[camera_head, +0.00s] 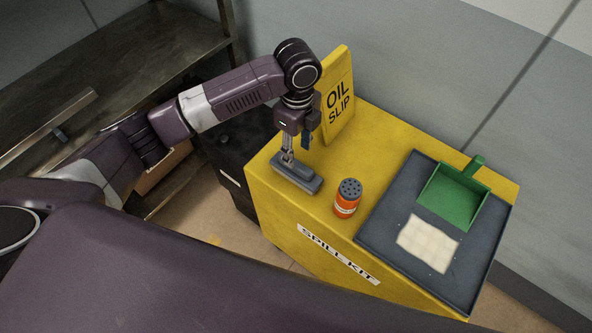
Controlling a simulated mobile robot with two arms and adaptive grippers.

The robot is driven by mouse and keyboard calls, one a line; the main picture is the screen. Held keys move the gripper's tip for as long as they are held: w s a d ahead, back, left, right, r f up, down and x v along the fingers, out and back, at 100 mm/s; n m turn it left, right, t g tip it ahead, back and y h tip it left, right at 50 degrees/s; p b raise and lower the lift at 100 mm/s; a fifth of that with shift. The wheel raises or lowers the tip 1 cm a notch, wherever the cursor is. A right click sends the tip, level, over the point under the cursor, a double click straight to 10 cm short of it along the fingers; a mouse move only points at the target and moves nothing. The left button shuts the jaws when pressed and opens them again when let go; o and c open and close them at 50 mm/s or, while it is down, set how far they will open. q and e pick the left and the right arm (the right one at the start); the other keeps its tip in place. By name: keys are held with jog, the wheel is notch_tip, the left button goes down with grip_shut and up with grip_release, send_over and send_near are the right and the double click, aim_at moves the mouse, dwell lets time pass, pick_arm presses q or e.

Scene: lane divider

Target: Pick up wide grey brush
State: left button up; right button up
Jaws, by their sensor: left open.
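The wide grey brush (299,178) lies on top of the yellow spill kit box (262,170), near its left front edge. My left gripper (288,156) points down right above the brush, with its fingertips at the brush's upper part. The fingers are open; whether they touch the brush is too small to tell. My right gripper is not in view.
An orange shaker can (346,200) stands just right of the brush. A yellow "OIL SLIP" sign (340,100) stands behind the gripper. A dark tray (385,225) on the right holds a green dustpan (453,196) and a pale pad (428,243).

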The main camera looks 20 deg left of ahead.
aim_at(296, 163)
pick_arm(q)
jog(key=shift+w+a, duration=0.1)
jog(key=shift+a, duration=0.1)
notch_tip(296, 163, down, 6)
jog(key=shift+a+f+p, duration=0.1)
jog(key=shift+f+p, duration=0.05)
jog(key=shift+p, duration=0.8)
jog(key=shift+w+f, duration=0.1)
jog(key=shift+f, duration=0.55)
grip_shut()
